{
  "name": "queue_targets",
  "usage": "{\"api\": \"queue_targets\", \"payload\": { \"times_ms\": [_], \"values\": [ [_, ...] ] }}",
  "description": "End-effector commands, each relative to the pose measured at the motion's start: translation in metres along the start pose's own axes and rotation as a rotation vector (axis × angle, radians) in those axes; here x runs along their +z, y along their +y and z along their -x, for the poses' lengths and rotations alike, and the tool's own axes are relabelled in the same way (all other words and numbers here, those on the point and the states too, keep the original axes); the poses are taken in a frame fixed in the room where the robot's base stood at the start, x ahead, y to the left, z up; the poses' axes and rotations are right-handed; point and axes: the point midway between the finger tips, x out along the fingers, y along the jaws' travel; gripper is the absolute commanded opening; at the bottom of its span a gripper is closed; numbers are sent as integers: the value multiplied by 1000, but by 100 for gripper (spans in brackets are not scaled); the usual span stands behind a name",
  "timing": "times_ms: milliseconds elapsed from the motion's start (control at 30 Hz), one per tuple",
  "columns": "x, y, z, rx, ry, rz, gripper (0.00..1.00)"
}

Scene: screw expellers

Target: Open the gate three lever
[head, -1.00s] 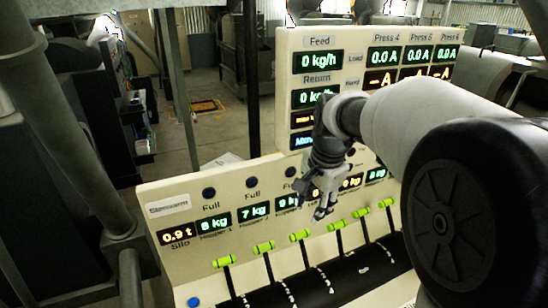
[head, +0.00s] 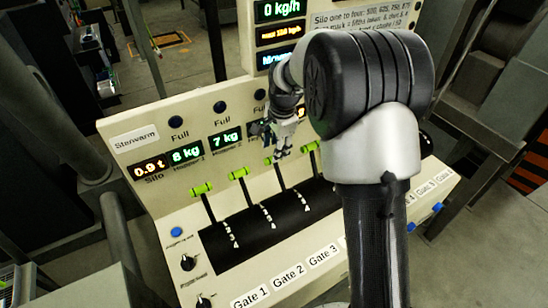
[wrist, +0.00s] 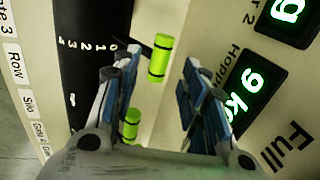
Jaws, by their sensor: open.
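The gate three lever is a dark stem with a bright green handle (head: 269,160), third from the left in the head view and partly hidden by my gripper. Its handle leans toward the display panel, by the 0 end of its scale. In the wrist view its green handle (wrist: 158,58) appears between the two fingers, apart from both; how deep it sits between them I cannot tell. My gripper (head: 281,154) is open and empty, pointing down at that handle. It also shows in the wrist view (wrist: 151,75).
Green handles of gate one (head: 201,188) and gate two (head: 239,173) stand to the left, and another lever (head: 310,146) stands close on the right. Another green handle (wrist: 130,125) is near the left finger in the wrist view. The display panel (head: 150,170) rises behind.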

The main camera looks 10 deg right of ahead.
Motion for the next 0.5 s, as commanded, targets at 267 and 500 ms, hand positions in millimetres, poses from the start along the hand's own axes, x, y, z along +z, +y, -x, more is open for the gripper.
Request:
{"api": "queue_targets", "payload": {
  "times_ms": [267,500],
  "values": [
    [0,0,-42,0,0,0,40],
    [0,-1,-49,-2,1,0,40]
  ]
}}
